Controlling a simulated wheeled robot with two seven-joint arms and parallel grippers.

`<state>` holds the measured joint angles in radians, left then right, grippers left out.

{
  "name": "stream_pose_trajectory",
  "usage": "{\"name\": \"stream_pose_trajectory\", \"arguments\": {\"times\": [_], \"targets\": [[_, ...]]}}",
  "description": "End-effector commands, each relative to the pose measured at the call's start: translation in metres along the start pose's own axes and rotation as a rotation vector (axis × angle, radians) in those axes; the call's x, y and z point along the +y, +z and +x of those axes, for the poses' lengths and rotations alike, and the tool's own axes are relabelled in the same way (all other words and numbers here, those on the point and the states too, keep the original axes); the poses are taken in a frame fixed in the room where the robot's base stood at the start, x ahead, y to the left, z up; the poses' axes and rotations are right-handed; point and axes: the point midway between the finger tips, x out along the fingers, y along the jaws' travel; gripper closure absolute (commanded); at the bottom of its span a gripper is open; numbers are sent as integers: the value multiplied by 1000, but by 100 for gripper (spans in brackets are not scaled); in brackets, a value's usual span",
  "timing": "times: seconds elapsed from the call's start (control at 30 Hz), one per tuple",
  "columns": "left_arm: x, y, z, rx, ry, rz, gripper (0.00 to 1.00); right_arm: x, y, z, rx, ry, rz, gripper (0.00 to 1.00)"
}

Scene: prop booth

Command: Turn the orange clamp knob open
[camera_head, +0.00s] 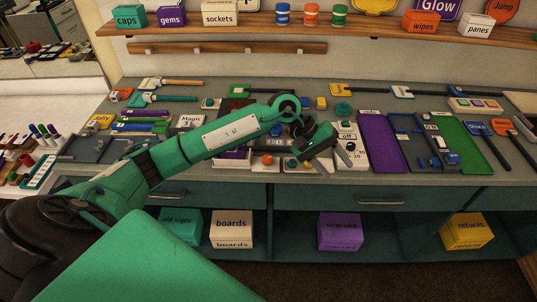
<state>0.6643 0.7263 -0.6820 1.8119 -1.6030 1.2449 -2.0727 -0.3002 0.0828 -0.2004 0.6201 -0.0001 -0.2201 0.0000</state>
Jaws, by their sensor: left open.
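My left arm reaches from the lower left over the workbench. Its left gripper (321,158) is open above the front middle of the bench, with dark fingers spread and nothing seen between them. A small round orange knob (292,163) shows near the bench's front edge, just left of the fingers. They look apart from it, but the height gap is hard to judge. I cannot tell for sure that this is the clamp knob, and its turned position is too small to read. My right gripper is not in view.
A white panel marked "off" (347,137) stands right beside the gripper. A purple tray (379,140) and a green tray (461,140) lie further right. Tools and small parts crowd the bench. Drawers and boxes are below.

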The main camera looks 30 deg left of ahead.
Motion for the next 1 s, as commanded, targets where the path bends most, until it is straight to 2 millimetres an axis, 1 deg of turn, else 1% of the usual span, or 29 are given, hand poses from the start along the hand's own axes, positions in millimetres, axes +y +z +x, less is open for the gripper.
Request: {"name": "stream_pose_trajectory", "arguments": {"times": [0.03, 0.07, 0.1, 0.17, 0.2, 0.3, 0.4, 0.43, 0.53, 0.63, 0.77, 1.0], "targets": [[-15, -16, -18, 37, -119, 83, 48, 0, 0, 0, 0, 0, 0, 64], [-25, -25, -29, 53, -195, 131, 48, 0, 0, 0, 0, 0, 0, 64], [-38, -35, -44, 68, -295, 189, 48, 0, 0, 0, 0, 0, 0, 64], [-56, -50, -70, 83, -437, 259, 48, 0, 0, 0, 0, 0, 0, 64], [-66, -57, -88, 87, -522, 295, 48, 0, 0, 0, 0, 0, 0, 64], [-85, -71, -127, 84, -697, 350, 48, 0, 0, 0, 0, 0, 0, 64], [-96, -77, -155, 72, -809, 374, 48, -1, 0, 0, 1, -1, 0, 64], [-98, -78, -160, 67, -830, 377, 48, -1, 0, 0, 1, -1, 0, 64], [-103, -80, -169, 59, -869, 384, 48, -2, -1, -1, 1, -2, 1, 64], [-108, -81, -166, 54, -874, 383, 48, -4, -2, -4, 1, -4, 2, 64], [-121, -84, -154, 53, -872, 382, 48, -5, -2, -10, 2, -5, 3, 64], [-155, -93, -123, 52, -869, 381, 48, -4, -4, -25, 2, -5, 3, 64]]}}
